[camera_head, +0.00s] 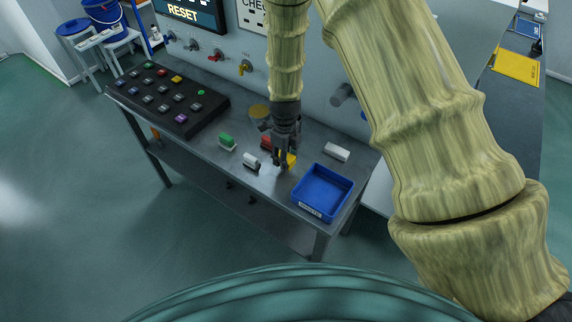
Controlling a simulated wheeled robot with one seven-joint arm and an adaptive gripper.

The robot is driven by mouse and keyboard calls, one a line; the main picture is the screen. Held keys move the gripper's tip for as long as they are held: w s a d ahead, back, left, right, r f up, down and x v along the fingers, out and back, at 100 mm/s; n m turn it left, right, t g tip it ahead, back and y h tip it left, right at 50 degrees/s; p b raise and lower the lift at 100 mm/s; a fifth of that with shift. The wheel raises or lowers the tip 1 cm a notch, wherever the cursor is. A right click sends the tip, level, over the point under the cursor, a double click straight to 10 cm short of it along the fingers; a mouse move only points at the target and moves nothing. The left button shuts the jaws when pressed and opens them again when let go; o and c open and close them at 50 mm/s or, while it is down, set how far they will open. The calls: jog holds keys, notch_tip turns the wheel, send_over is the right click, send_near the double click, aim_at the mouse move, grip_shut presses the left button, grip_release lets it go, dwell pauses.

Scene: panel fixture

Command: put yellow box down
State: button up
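The yellow box (291,159) is small and shows only in part, on or just above the grey table beside the blue tray. My gripper (281,163) points down right at the yellow box, and its dark fingers cover part of it. I cannot tell whether the fingers are closed on the box or only in front of it, nor whether the box touches the table. The blue tray (345,184) has a white label on its front and looks empty.
A red block (266,143) is close behind my gripper. A white block (251,161), a green block (227,141) and another white block (337,152) lie nearby. A black button panel (165,99) fills the table's left. A wall panel with valves (245,67) stands behind.

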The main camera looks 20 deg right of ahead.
jog(key=shift+d, duration=0.15)
jog(key=shift+f+b, duration=1.3)
jog(key=shift+f, duration=0.45)
jog(key=shift+f, duration=0.1)
jog(key=o, duration=1)
jog(key=shift+o, duration=0.2)
jog(key=shift+r+b, duration=1.75)
jog(key=shift+r, duration=4.4)
